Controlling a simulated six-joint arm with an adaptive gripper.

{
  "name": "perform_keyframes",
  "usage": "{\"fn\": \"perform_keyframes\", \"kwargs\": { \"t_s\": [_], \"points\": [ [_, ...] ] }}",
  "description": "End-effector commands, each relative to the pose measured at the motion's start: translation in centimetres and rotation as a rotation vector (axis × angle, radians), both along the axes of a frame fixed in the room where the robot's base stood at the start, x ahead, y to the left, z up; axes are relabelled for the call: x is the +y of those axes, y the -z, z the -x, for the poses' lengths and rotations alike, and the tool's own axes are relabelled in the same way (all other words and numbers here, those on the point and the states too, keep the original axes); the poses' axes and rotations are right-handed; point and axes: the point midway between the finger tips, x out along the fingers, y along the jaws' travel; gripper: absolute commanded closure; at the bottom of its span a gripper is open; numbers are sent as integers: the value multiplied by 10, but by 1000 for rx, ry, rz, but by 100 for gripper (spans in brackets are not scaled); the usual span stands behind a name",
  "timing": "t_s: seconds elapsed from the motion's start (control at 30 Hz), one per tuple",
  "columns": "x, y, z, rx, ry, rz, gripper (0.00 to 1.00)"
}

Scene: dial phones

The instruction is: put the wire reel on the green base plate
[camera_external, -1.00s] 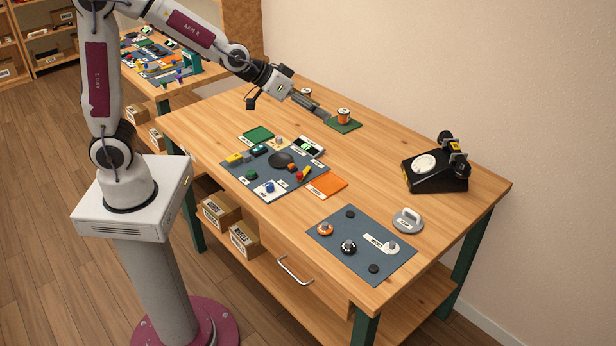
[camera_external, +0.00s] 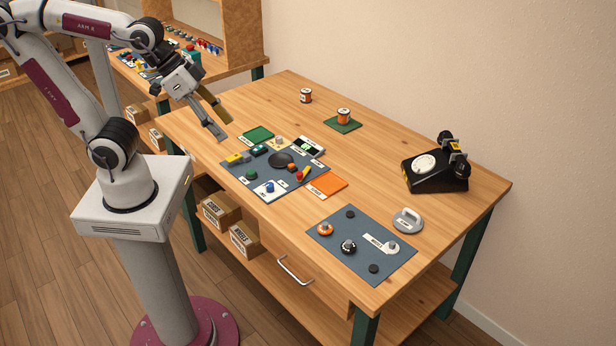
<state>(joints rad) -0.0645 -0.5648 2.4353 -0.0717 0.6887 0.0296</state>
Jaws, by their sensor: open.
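An orange wire reel (camera_external: 343,115) stands upright on a dark green base plate (camera_external: 354,126) toward the back of the table. A second, brownish-red reel with a pale band (camera_external: 305,96) stands on bare wood behind and left of it. A brighter green plate or pad (camera_external: 257,133) lies further left, by the blue-grey mat, with nothing on it. My gripper (camera_external: 222,124) is open and empty above the table's left edge, well apart from both reels, pointing down and right.
A blue-grey mat (camera_external: 238,170) holds several small coloured parts, with an orange pad (camera_external: 328,185) beside it. A black dial phone (camera_external: 420,180) stands at the right. A second mat (camera_external: 335,262) with knobs lies in front. The wood between the green plates and phone is mostly clear.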

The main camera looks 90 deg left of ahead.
Motion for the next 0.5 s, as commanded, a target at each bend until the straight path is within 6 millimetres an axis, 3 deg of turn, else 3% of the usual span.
{"fn": "perform_keyframes", "kwargs": {
  "t_s": [0.2, 0.33, 0.5],
  "points": [
    [-7, 6, 51, 57, 47, -30, 48],
    [-7, 9, 69, 81, 59, -43, 48],
    [-7, 11, 78, 94, 64, -49, 48]
  ]
}}
